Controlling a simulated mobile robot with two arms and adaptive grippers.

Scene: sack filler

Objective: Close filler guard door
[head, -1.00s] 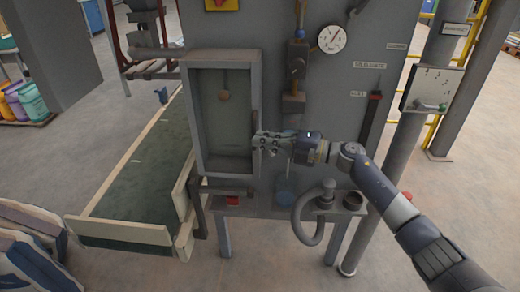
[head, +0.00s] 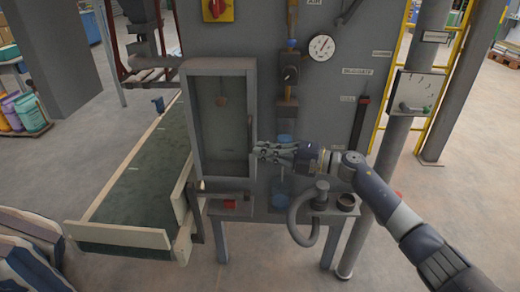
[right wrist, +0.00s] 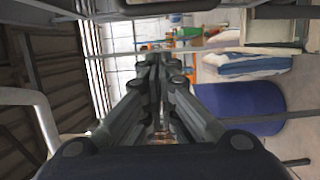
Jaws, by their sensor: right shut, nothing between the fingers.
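The filler guard door (head: 190,125) is a grey upright frame around a see-through greenish panel, on the left front of the grey filler machine. A dark upright bar (head: 251,130), perhaps its handle, runs along its right edge. I cannot tell for certain whether the door is fully against the machine. My right gripper (head: 259,150) is shut and empty, its fingertips pointing left at the lower part of the door's right edge. Whether they touch it is not clear. In the right wrist view the fingers (right wrist: 160,65) are together with nothing between them. My left gripper is not in view.
A green conveyor (head: 135,190) with pale side boards runs at left. A grey post (head: 385,170) with a switch box (head: 412,93) stands at right. Striped sacks (head: 30,250) lie lower left.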

